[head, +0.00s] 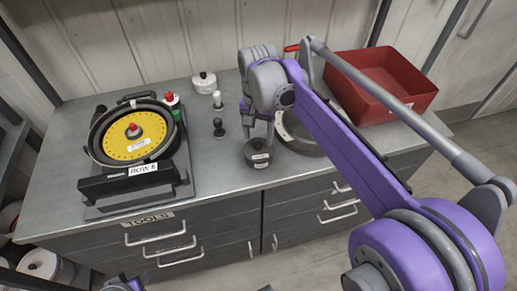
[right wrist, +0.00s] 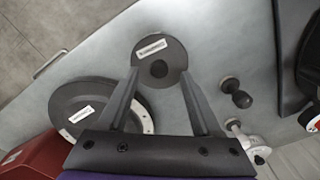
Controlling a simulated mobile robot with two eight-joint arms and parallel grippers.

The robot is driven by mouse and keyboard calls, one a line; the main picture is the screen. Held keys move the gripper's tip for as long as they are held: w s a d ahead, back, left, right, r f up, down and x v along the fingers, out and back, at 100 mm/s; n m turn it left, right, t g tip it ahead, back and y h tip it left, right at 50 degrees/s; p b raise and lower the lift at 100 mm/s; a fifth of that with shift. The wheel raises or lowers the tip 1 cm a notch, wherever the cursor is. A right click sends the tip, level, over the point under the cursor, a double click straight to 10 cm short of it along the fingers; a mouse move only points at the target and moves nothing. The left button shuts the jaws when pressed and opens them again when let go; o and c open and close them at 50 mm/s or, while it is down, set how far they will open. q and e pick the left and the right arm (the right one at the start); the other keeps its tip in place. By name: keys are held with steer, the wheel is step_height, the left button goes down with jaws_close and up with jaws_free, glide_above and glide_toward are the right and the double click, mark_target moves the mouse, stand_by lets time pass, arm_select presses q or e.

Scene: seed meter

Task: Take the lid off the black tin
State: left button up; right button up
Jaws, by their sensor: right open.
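The black tin (head: 258,155) is a small dark round pot with a white label, standing on the grey bench near its front edge. In the right wrist view its round dark lid (right wrist: 172,50) shows from above, with a label and a darker knob in the middle. My right gripper (head: 260,133) is open above the tin and points down at it. In the right wrist view its fingertips (right wrist: 159,75) lie on either side of the knob, with nothing between them gripped. Whether they touch the lid cannot be told.
A large dark round dish (head: 300,138) stands close right of the tin, with a red bin (head: 385,78) behind it. A small black stamp-like piece (head: 219,128) stands to the left.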

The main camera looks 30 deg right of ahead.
mark_target(259, 148)
steer(key=shift+f, duration=1.45)
jaws_close()
